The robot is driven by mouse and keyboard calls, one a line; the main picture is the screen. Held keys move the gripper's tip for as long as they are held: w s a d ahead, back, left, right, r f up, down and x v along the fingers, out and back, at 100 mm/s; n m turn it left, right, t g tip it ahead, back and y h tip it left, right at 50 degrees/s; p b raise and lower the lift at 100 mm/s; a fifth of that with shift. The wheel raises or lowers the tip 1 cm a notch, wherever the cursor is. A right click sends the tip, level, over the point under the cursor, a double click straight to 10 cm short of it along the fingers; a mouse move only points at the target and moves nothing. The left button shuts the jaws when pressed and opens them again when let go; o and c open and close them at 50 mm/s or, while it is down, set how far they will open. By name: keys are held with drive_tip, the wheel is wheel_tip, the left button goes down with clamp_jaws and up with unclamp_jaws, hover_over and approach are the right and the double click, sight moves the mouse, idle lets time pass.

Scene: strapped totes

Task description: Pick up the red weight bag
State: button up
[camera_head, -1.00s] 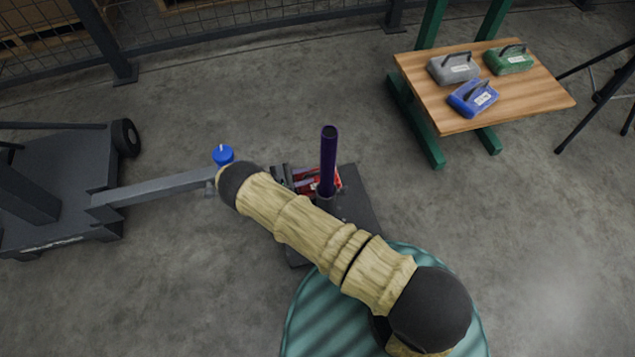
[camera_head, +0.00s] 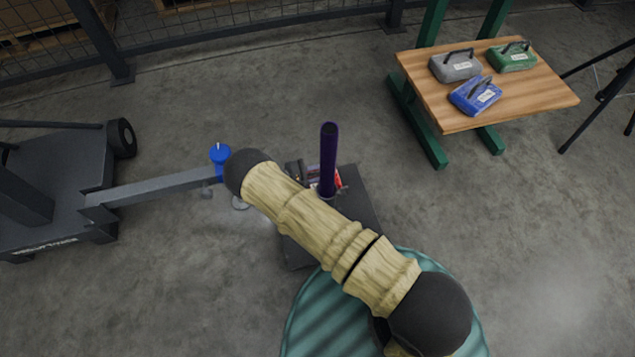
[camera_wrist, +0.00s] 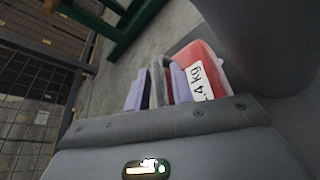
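The red weight bag (camera_wrist: 205,71) shows in the wrist view, with a white label reading about "4 kg" and a grey handle (camera_wrist: 157,82). The lilac fingers of my gripper (camera_wrist: 158,89) stand apart, one on each side of the handle, so the gripper looks open around it. In the head view only small red parts of the bag (camera_head: 339,181) show beside a purple upright post, over a dark plate. My arm and the post hide most of the bag and the fingers there.
The purple post (camera_head: 329,160) rises from the dark plate (camera_head: 362,205) right beside the bag. A wooden table (camera_head: 535,95) at the upper right holds grey (camera_head: 455,67), green (camera_head: 512,58) and blue (camera_head: 475,96) bags. A grey beam (camera_head: 150,192) with a blue knob (camera_head: 220,155) lies left.

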clamp_jaws()
idle(1.4)
drive_tip(key=shift+r, duration=0.1)
